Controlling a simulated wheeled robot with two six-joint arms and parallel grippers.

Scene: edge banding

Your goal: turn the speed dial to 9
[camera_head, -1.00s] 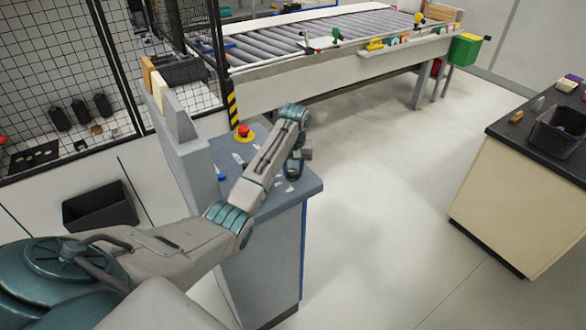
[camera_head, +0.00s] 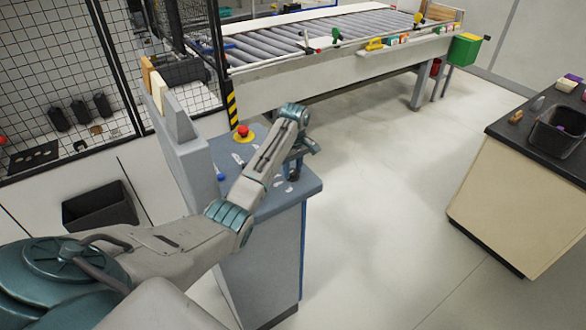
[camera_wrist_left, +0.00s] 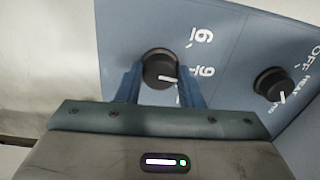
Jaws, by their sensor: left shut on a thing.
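The speed dial (camera_wrist_left: 160,68) is a round black knob with a white pointer line, on a blue panel in the left wrist view. My left gripper (camera_wrist_left: 161,80) has one blue finger on each side of it and is shut on it. The pointer line aims to the right in that view, slightly downward. In the head view my left gripper (camera_head: 293,170) is at the console top, and the arm and wrist mostly hide the dial.
A second black knob (camera_wrist_left: 272,84) with OFF and HEAT lettering sits to the right on the panel. On the console (camera_head: 262,200) are a red emergency button (camera_head: 243,133) and a blue button (camera_head: 220,176). A roller conveyor (camera_head: 320,40) stands behind.

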